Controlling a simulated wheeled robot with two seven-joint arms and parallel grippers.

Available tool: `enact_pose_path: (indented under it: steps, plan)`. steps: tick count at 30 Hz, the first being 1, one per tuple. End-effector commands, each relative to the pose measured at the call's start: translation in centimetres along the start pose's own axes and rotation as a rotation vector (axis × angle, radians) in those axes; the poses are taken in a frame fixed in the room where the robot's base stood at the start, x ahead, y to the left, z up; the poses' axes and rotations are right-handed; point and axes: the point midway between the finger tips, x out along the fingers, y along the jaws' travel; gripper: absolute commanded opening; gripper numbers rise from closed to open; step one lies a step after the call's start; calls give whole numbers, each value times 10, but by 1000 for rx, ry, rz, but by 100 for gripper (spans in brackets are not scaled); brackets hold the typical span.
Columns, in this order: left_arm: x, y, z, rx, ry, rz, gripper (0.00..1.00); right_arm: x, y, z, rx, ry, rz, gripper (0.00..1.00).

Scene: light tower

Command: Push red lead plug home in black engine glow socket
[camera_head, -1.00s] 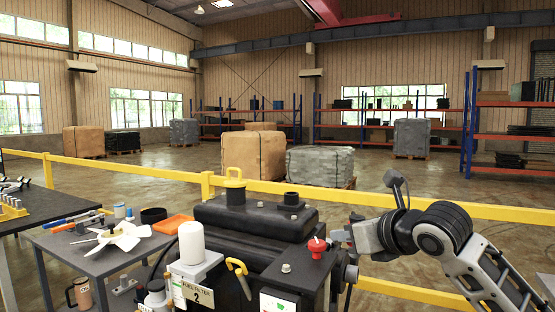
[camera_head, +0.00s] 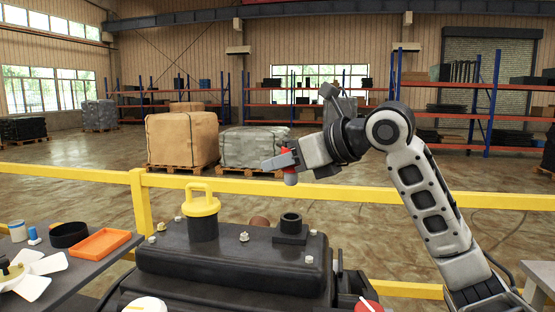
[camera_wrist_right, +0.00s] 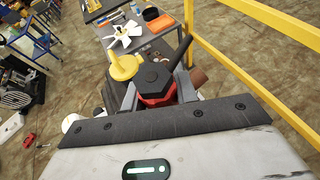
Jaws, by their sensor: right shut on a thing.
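My right gripper (camera_head: 283,160) is shut on the red lead plug (camera_head: 290,178), held in the air above the black engine. In the right wrist view, the plug's red part (camera_wrist_right: 155,99) sits between the two fingers. A black hexagonal piece (camera_wrist_right: 154,77) lies against it in that view; I cannot tell whether it belongs to the plug. The engine's black top (camera_head: 235,262) carries an upright black open neck (camera_head: 291,228). I cannot pick out the glow socket for certain. My left gripper is not in view.
A yellow cap (camera_head: 201,212) stands up from the engine top. A red thing (camera_head: 368,305) is cut off at the bottom edge. A yellow rail (camera_head: 345,190) runs behind the engine. A side table with an orange tray (camera_head: 101,244) is at left.

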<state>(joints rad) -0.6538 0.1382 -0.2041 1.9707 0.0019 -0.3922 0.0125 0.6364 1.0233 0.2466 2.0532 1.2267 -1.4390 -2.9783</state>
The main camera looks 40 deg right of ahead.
Motion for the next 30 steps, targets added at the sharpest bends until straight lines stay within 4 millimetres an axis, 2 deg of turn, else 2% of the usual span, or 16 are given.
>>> enact_pose_path:
  steps: [8, 22, 30]
  plan:
    - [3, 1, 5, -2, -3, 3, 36, -3, 0, -3, 1, -1, -1, 2]
    - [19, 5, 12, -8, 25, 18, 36, 12, 0, -39, 3, -1, 2, 2]
    - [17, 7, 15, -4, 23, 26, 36, 15, 0, -46, 3, -2, 2, 2]
